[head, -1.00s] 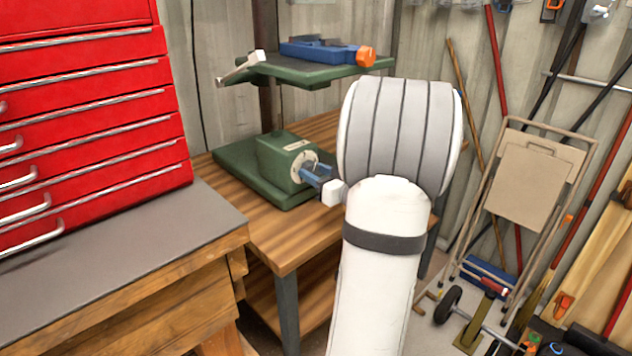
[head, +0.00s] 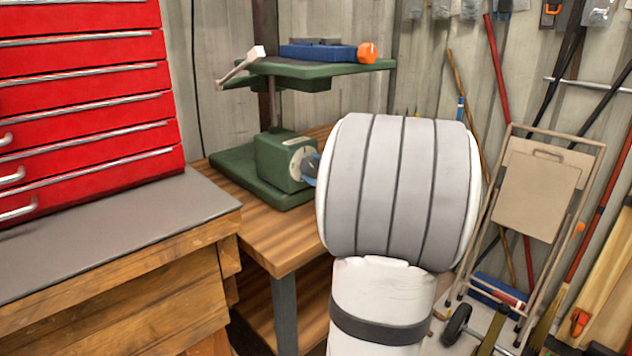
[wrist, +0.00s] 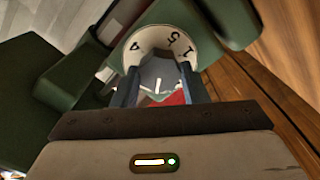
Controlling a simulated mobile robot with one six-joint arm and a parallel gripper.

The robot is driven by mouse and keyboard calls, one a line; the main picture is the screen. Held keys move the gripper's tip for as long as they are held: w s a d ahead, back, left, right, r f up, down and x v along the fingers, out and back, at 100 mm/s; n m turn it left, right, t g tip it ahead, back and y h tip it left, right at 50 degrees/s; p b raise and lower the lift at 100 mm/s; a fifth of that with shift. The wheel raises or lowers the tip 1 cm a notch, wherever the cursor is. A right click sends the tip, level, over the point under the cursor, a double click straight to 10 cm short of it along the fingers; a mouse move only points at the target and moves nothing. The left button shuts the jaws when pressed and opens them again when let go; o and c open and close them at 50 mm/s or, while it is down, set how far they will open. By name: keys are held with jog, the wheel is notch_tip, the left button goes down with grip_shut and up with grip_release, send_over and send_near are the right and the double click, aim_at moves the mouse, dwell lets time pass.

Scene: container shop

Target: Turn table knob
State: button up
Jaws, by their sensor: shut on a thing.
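A green machine base block (head: 277,160) stands on the wooden workbench and carries a round white dial (head: 303,163) on its right-facing side. The dial (wrist: 150,42) shows black numerals in the wrist view. A grey knob (wrist: 160,72) with a white line sits at its centre, with a red patch below it. My gripper (wrist: 159,84) is shut on the knob, one dark blue finger on each side. In the head view only a bit of my gripper (head: 311,167) shows at the dial; my white arm hides the rest.
Above the block is a green table plate (head: 320,69) with a blue vise (head: 318,51) and a white-ended crank handle (head: 240,68). A red drawer cabinet (head: 85,90) stands at left, a folded hand truck (head: 535,190) at right.

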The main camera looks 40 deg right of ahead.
jog(key=shift+f+n+b, duration=0.15)
jog(key=shift+n+b, duration=4.05)
jog(key=shift+n, duration=0.4)
jog(key=o, duration=1)
jog(key=shift+c, duration=0.2)
jog(key=s+p, duration=0.2)
jog(key=s, duration=0.5)
jog(key=shift+s+d, duration=0.25)
jog(key=shift+s, duration=0.15)
